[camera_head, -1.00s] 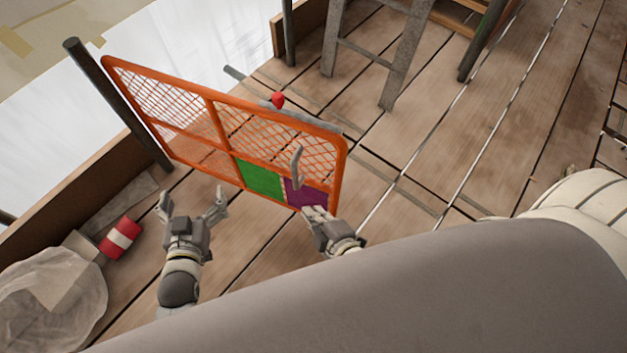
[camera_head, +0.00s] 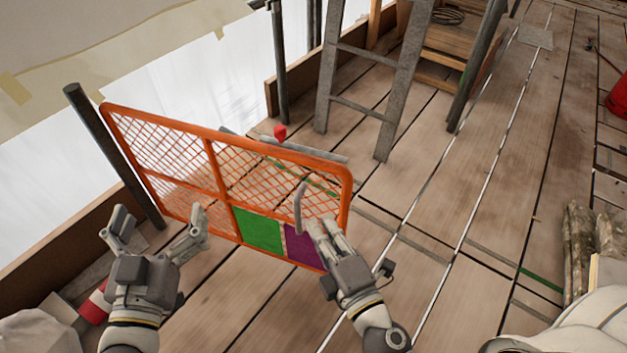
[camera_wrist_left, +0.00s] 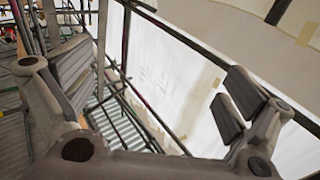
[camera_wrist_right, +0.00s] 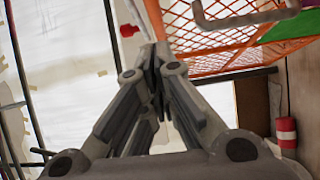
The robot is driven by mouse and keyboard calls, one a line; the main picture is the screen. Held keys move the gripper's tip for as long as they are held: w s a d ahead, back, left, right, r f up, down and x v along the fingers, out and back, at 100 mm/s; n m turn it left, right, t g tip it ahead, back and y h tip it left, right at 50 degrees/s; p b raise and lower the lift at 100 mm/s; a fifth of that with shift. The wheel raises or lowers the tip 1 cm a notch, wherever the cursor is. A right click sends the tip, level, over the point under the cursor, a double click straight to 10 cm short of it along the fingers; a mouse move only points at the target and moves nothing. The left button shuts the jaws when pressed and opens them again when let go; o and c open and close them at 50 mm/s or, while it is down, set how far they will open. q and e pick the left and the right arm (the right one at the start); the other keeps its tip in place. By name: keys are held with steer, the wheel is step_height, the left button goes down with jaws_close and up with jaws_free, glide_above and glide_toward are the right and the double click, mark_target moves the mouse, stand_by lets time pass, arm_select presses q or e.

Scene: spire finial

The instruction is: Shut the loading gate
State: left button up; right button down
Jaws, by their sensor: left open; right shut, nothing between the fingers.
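The loading gate (camera_head: 180,158) is an orange frame with wire mesh and green and purple lower panels. It stands at an angle over the deck, its left end beside a dark post (camera_head: 112,152). A grey bent handle (camera_head: 299,208) is near its right end; it also shows in the right wrist view (camera_wrist_right: 245,20). My right gripper (camera_head: 325,222) is shut and empty, its tips in front of the purple panel, just right of the handle. I cannot tell whether they touch. My left gripper (camera_head: 158,220) is open and empty before the gate's left half.
A red knob (camera_head: 280,132) shows behind the gate's top rail, by a grey bar. A second post (camera_head: 281,65) stands at the deck edge. A grey trestle (camera_head: 389,115) stands behind. A red-and-white cylinder (camera_wrist_right: 286,135) is low by the edge board. Planks on the right are largely clear.

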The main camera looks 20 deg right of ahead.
steer(key=w+p, duration=0.1)
steer(key=w, duration=0.1)
steer(key=p, duration=0.3)
glide_toward(304, 166)
steer(key=w+a, duration=0.1)
steer(key=a, duration=0.2)
arm_select(q)
steer(key=s+a+f+g+y, duration=0.2)
steer(key=s+a+f+g, duration=0.1)
steer(key=s+f+g, duration=0.3)
steer(key=s+a+f+g+y, duration=0.2)
steer(key=s+f+g, duration=0.5)
steer(key=f, duration=0.4)
steer(key=shift+s+a+n+p, duration=0.4)
steer(key=shift+s+a, duration=0.25)
steer(key=shift+s, duration=0.2)
arm_select(e)
steer(key=shift+w+d, duration=0.55)
steer(key=shift+w, duration=0.35)
steer(key=shift+w+d, duration=0.55)
steer(key=shift+w, duration=0.35)
steer(key=shift+w, duration=0.1)
